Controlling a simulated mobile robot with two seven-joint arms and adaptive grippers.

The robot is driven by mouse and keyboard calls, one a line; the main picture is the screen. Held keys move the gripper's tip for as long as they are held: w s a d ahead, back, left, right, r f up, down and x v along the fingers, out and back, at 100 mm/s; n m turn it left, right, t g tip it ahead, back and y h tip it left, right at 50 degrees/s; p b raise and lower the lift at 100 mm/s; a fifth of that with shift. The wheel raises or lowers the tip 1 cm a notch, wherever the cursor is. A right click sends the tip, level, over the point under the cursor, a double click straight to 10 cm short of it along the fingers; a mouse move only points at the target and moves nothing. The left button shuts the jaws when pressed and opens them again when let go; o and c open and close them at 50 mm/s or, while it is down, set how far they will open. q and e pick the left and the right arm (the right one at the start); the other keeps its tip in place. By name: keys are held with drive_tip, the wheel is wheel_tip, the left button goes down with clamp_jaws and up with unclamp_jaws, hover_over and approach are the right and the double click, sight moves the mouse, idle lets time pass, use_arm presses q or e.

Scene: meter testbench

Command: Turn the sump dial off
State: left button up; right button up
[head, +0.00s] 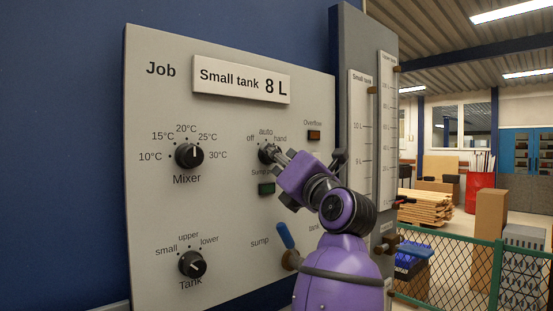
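The sump dial (264,154) is a dark knob on the grey panel (225,225), with the labels off, auto and hand around its top. The label under it is partly covered by my gripper. My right gripper (275,152), on a purple arm from the lower right, has its fingertips at the dial's right side. They appear to touch the dial, but I cannot tell whether they are closed on it. The dial's pointer is hidden. My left gripper is not in view.
The Mixer dial (189,155) and Tank dial (192,264) are to the left. A green lamp (266,189) and a blue-handled sump lever (286,238) lie below the sump dial.

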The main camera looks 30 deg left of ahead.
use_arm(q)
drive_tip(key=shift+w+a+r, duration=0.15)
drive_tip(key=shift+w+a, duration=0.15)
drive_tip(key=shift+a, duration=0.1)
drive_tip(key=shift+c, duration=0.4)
use_arm(e)
drive_tip(key=shift+w+a+r, duration=0.1)
drive_tip(key=shift+w+r, duration=0.05)
drive_tip(key=shift+w, duration=0.2)
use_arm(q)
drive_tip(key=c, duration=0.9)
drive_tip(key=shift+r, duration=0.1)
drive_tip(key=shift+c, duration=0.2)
use_arm(e)
drive_tip(key=shift+s+f, duration=0.15)
drive_tip(key=shift+f, duration=0.05)
